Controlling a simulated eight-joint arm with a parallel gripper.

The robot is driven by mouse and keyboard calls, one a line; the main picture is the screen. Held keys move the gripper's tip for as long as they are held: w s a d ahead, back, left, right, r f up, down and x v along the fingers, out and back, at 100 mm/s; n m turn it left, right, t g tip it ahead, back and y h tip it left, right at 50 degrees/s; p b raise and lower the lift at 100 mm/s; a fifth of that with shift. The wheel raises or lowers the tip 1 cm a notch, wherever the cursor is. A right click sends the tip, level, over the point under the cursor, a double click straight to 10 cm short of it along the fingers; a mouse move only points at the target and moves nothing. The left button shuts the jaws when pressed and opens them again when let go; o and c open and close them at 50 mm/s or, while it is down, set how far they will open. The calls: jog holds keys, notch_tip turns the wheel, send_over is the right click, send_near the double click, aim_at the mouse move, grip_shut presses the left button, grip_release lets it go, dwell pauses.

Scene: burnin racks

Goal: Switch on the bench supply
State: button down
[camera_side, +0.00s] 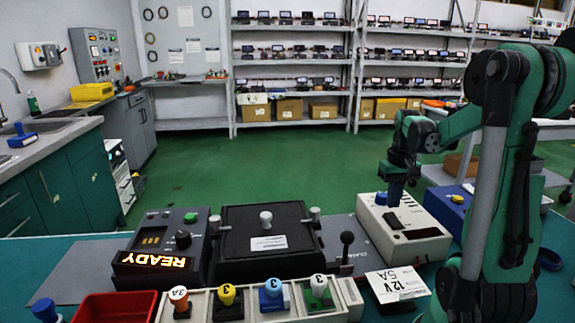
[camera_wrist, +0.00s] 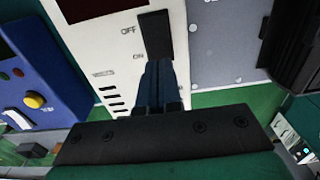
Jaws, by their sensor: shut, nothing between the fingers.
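The bench supply (camera_side: 428,218) is a white box on the bench, right of the black fixture. In the wrist view its white panel (camera_wrist: 102,42) bears a black rocker switch (camera_wrist: 154,34) marked OFF at one end and ON at the other. A dark display shows at the panel's top edge. My gripper (camera_wrist: 160,68) is shut and empty, its dark blue fingers over the ON end of the rocker. In the side view my gripper (camera_side: 395,200) points down at the supply's top. The fingertips hide that end, so I cannot tell contact or the switch's position.
A blue unit with a yellow button (camera_wrist: 34,100) stands beside the supply. A lit READY display (camera_side: 155,260) and a red tray (camera_side: 115,307) lie further left.

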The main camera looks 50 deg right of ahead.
aim_at(391, 215)
jog(key=shift+f, duration=1.15)
dwell(0.7)
jog(key=shift+r, duration=3.55)
jog(key=w+a+n+t, duration=0.3)
jog(key=w+a+n, duration=0.1)
jog(key=a, duration=0.9)
jog(key=w+a+f+n+t, duration=0.1)
jog(key=w+a+n+t, duration=0.3)
jog(key=a, duration=0.9)
jog(key=shift+w+a+n, duration=0.3)
jog(key=shift+w+n, duration=0.2)
jog(key=shift+w, duration=0.2)
jog(key=c, duration=1.5)
grip_release()
